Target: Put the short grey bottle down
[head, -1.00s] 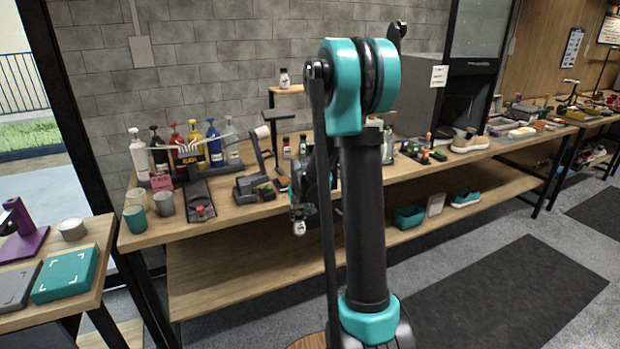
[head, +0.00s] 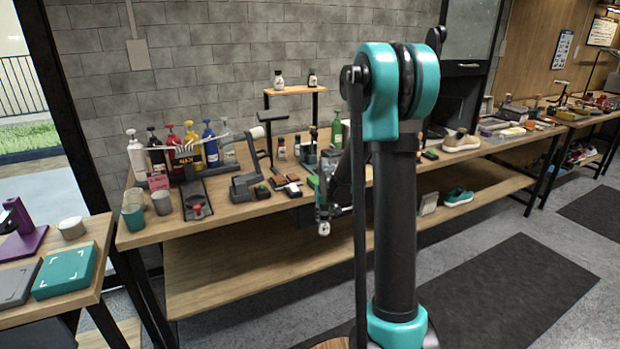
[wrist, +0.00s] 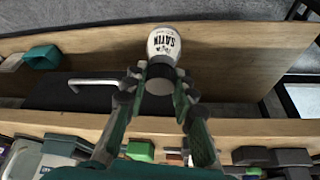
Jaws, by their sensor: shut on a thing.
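The short grey bottle (wrist: 163,45), with a pale label reading SATIN, is between the fingers of my gripper (wrist: 158,84) in the wrist view. My gripper is shut on it. In the head view my gripper (head: 326,208) hangs in front of the workbench's front edge, and the bottle (head: 324,228) shows small below it, out over the lower shelf level. The bottle touches no surface that I can see. My own arm hides part of the bench behind it.
The workbench (head: 240,212) carries pump bottles, cups (head: 162,202), a dark tray (head: 194,198) and small blocks. A raised wooden stand (head: 295,90) holds two small bottles.

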